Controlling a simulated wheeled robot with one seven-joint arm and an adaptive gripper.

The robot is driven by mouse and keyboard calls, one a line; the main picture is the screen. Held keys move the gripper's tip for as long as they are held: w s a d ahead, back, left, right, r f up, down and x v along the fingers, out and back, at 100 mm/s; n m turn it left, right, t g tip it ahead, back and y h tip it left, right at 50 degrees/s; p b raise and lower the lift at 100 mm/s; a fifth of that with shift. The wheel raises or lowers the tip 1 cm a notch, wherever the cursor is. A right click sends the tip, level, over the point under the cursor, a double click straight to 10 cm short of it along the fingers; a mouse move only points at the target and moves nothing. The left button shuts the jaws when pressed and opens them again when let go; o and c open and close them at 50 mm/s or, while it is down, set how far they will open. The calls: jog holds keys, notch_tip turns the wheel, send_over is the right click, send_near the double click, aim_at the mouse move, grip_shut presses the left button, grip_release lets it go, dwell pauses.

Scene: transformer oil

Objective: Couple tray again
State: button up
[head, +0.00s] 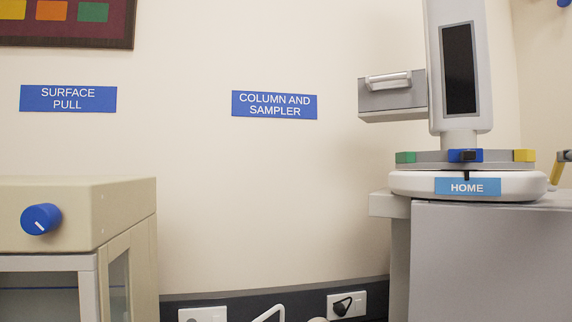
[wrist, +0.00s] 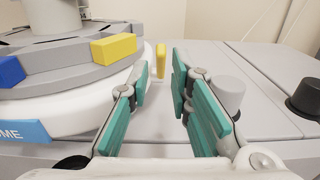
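A grey rotary tray (head: 430,160) sits on a white round base (head: 410,186) under the white column (head: 460,70). The tray carries a green block (head: 405,157), a blue block (head: 466,156) and a yellow block (head: 524,156); the yellow block also shows in the wrist view (wrist: 114,49). The base has a blue HOME label (head: 468,187). My gripper (wrist: 161,82) is open and empty, with teal pads, to the right of the base. A separate upright yellow piece (wrist: 160,61) shows beyond its fingertips; I cannot tell its distance.
A grey box with a handle (head: 392,95) juts left from the column. In the wrist view, a grey cylinder (wrist: 229,94) and a black knob (wrist: 304,97) stand on the grey top right of my gripper. A beige cabinet with a blue knob (head: 41,219) stands left.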

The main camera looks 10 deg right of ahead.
aim_at(555, 173)
jog(key=x, duration=0.8)
jog(key=shift+s, duration=0.1)
jog(key=shift+c, duration=0.5)
grip_shut()
